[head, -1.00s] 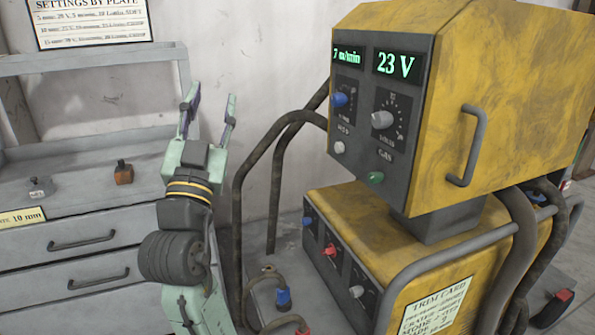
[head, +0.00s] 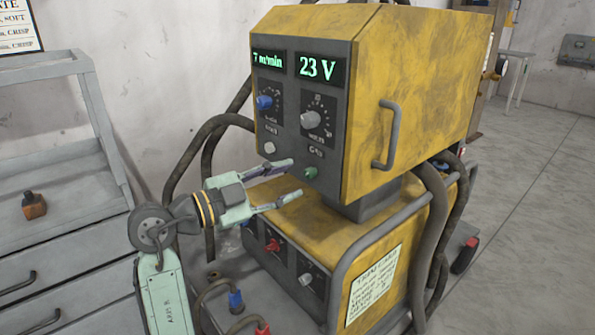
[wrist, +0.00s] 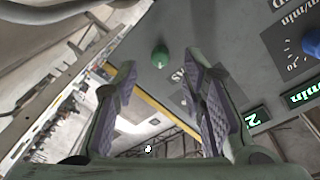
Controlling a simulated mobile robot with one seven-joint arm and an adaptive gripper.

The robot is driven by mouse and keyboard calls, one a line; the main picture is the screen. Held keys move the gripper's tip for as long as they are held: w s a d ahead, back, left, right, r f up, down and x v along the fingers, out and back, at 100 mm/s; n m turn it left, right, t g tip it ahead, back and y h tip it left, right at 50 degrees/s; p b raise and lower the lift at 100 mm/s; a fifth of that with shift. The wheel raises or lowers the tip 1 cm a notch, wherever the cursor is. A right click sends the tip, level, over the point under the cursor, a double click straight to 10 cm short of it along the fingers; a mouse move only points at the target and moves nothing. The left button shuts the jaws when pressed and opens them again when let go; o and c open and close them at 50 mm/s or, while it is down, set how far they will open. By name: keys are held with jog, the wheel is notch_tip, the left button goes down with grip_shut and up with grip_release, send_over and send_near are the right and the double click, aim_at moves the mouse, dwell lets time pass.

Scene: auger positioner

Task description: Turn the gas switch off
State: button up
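The gas switch is a small green knob (head: 310,173) low on the dark front panel of the yellow welding unit (head: 420,70), just under the "GAS" label. My gripper (head: 296,178) is open and empty, its fingers pointing right toward this knob. In the head view the tips end close to the knob, one slightly above its height and one below. In the wrist view the green knob (wrist: 160,58) shows beyond and between the open fingertips, with no contact seen. Which way the switch is set cannot be told.
A blue knob (head: 264,102), a large grey dial (head: 310,119) and a white button (head: 269,147) share the panel. The lower yellow box (head: 290,215) lies under my gripper. Hoses (head: 195,150) hang behind it. A grey drawer cabinet (head: 60,240) stands left.

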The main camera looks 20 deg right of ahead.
aim_at(305, 174)
jog(key=shift+p+x, duration=0.4)
jog(key=shift+x, duration=1.65)
jog(key=shift+c, duration=0.3)
grip_shut()
